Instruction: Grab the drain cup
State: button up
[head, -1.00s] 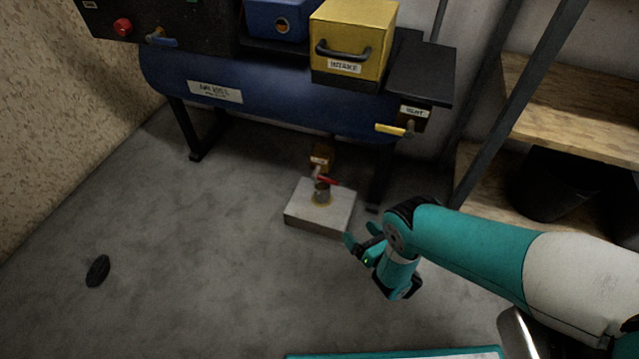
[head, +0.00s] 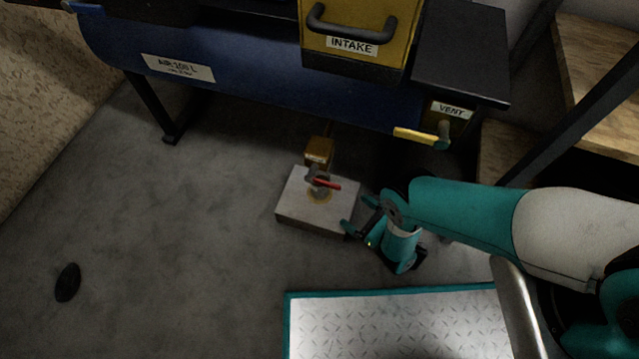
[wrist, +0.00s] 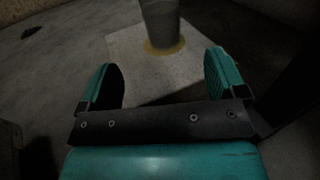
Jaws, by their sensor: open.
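The drain cup (head: 320,193) is a small grey cup standing upright on a pale square block (head: 290,208) beneath the tank, with a yellowish ring around its foot. The red-handled drain valve (head: 326,183) is right above it and partly hides it in the head view. In the wrist view the cup (wrist: 160,22) stands beyond the fingertips, its top cut off by the frame edge. My gripper (head: 356,214) is open and empty at the block's right side, pointing toward the cup. In the wrist view its two fingers (wrist: 160,72) are spread wide, with the cup roughly in line between them.
The blue air tank (head: 250,95) on dark legs overhangs the block. A yellow intake box (head: 350,68) and a yellow-handled vent valve (head: 418,136) are above. Wooden shelves (head: 590,85) stand at right. A black disc (head: 67,282) lies on open floor at left.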

aim_at(327, 190)
jog(key=b+x, duration=0.2)
jog(key=x, duration=0.2)
jog(key=b+x, duration=0.2)
jog(key=x, duration=0.2)
jog(key=shift+w+a+f, duration=0.25)
jog(key=shift+w, duration=0.05)
jog(key=shift+w+a+r, duration=0.15)
jog(key=shift+w+a, duration=0.2)
jog(key=b+x, duration=0.4)
jog(key=b, duration=0.1)
jog(key=shift+w+a, duration=0.2)
jog(key=shift+w, duration=0.05)
jog(key=shift+w+a+r, duration=0.1)
jog(key=shift+w+r, duration=0.05)
jog(key=shift+r, duration=0.1)
jog(key=shift+c, duration=0.5)
jog(key=c, duration=1)
jog(key=shift+r, duration=0.15)
